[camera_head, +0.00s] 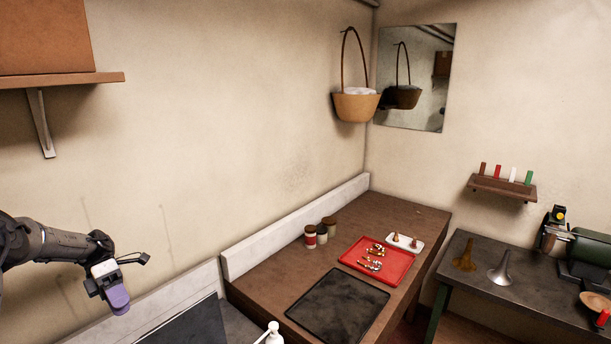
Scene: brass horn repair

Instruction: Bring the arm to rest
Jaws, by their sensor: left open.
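My left arm (60,246) comes in from the left edge, held in the air in front of the plain wall. Its left gripper (118,298) hangs at the end of the arm, with a purple part at its lower end. The gap between its fingers does not show clearly, and I see nothing held in it. It is to the left of the brown workbench (270,259) and apart from it. My right gripper is out of view.
The workbench carries a red tray (350,261) with small pieces, a white tray (411,247), a black mat (328,323) and several jars (321,235). A dark bench (450,273) at right holds two horn bells (499,272). A shelf (60,81) juts out above my arm.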

